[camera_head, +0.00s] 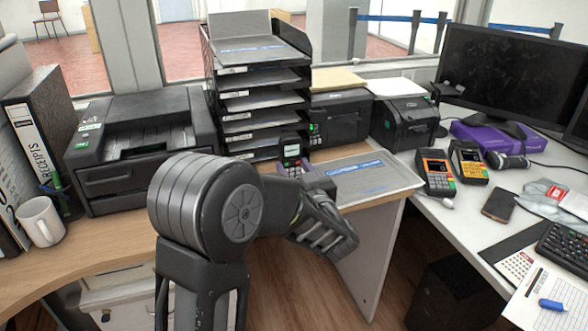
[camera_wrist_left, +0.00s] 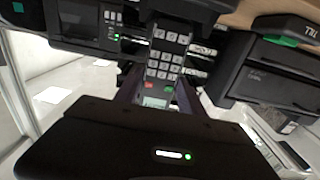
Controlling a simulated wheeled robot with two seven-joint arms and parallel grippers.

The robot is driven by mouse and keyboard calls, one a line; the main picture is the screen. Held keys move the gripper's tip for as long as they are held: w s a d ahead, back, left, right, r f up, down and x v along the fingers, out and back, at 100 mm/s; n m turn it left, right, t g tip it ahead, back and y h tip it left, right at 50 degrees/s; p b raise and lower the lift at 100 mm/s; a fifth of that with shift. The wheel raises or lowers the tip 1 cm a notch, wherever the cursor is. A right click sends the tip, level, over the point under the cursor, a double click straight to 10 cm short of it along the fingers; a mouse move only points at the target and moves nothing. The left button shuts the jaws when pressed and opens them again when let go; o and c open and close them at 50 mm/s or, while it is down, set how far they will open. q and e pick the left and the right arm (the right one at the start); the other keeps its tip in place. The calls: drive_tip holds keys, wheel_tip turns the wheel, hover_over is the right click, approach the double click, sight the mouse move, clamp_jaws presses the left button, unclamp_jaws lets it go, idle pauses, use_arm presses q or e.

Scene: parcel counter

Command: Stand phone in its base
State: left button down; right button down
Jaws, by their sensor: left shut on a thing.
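The phone (camera_head: 291,152) is a dark handset with a lit greenish screen, standing roughly upright in front of the paper tray stack. My left gripper (camera_head: 290,167) is shut on the phone, with a finger on each side. In the left wrist view, the phone (camera_wrist_left: 168,58) shows its keypad and screen between the fingers. A dark piece (camera_wrist_left: 190,8) lies at the phone's lower end there and may be the base; I cannot tell whether the phone is seated in it. In the head view my arm hides that spot. My right gripper is not in view.
The stacked paper trays (camera_head: 262,108) stand close behind the phone, with a black printer (camera_head: 340,117) to their right. A larger printer (camera_head: 140,145) is at the left. A flat paper sheet (camera_head: 365,178) lies right of the gripper. Card terminals (camera_head: 437,172) stand farther right.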

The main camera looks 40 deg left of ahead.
use_arm(q)
drive_tip(key=shift+f, duration=0.1)
drive_tip(key=shift+f+b, duration=0.35)
drive_tip(key=shift+f, duration=0.15)
drive_tip(key=c, duration=0.6)
unclamp_jaws()
